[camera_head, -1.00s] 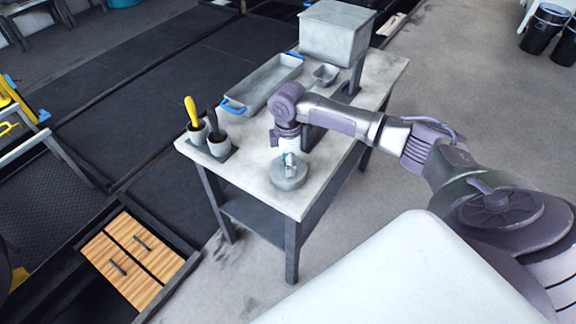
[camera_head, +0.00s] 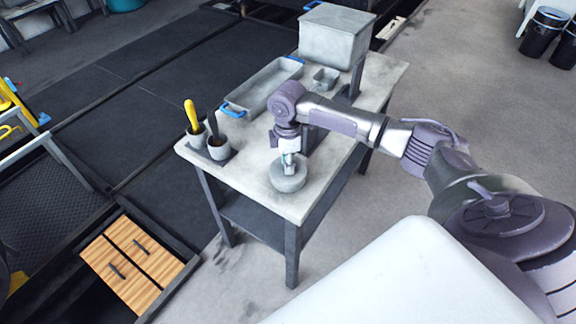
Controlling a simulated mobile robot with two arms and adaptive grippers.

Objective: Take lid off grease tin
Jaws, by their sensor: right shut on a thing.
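The grease tin (camera_head: 287,180) is a round grey tin near the front of the pale-topped table (camera_head: 255,172). My right gripper (camera_head: 288,166) comes down over the tin from above and is shut at the top of it, on what seems to be its lid. The fingertips are small here, and the grip is partly hidden. I cannot tell whether the lid is apart from the tin's body. My left gripper does not show.
Two cups (camera_head: 219,148) with yellow-handled and dark-handled tools stand at the table's left edge. A long grey tray (camera_head: 262,88) with blue handles, a small square dish (camera_head: 326,78) and a big grey box (camera_head: 334,37) stand farther back. Wooden panels (camera_head: 140,262) lie lower left.

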